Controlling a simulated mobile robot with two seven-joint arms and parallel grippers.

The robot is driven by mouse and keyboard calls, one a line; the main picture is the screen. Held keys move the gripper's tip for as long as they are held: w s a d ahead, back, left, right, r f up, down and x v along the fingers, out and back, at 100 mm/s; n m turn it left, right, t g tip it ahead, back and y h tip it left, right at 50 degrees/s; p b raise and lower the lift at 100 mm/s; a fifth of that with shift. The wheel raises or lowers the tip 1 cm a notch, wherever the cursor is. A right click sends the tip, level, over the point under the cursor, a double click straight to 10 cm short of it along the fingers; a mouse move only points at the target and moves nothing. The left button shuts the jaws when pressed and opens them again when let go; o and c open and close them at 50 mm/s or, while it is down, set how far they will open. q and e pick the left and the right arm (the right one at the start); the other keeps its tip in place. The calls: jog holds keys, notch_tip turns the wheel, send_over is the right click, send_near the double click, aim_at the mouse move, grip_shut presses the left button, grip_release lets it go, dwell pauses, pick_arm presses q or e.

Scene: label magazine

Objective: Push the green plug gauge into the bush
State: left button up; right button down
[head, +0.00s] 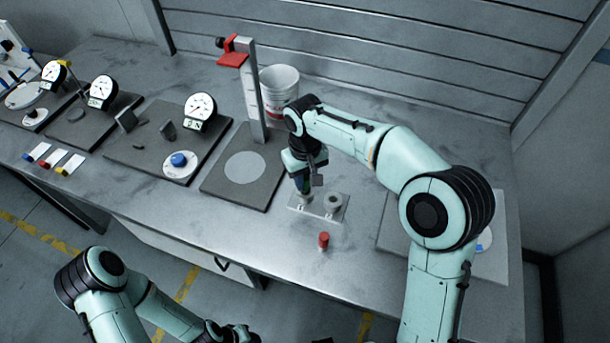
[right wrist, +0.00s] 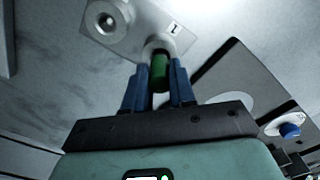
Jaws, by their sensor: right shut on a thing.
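The green plug gauge (right wrist: 160,70) is between the blue fingers of my right gripper (right wrist: 158,85), which is shut on it. Its far end meets or overlaps the grey bush (right wrist: 162,45) beside the label "1"; I cannot tell how deep it sits. In the head view my right gripper (head: 303,186) points down over the left bush of the small grey plate (head: 318,211) and hides most of the gauge. A second bush (head: 333,202) with an open hole stands to the right. My left gripper (head: 228,334) is low at the bottom edge, its jaws unclear.
A red plug (head: 323,240) stands in front of the plate. A dark base with a grey post (head: 255,95) and a white bucket (head: 280,90) are behind and left. Dial gauges (head: 200,108) stand further left. The bench front around the red plug is clear.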

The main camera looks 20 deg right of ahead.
aim_at(305, 177)
pick_arm(q)
jog(key=shift+s+f, duration=0.25)
jog(key=shift+f, duration=0.1)
pick_arm(e)
jog(key=shift+f, duration=0.7)
jog(key=c, duration=0.9)
grip_release()
jog(key=shift+o, duration=0.2)
pick_arm(q)
jog(key=w+r+p, duration=0.2)
jog(key=r, duration=0.1)
jog(key=shift+w+r, duration=0.1)
jog(key=shift+w, duration=0.2)
pick_arm(e)
notch_tip(305, 177, up, 13)
jog(key=shift+r, duration=0.2)
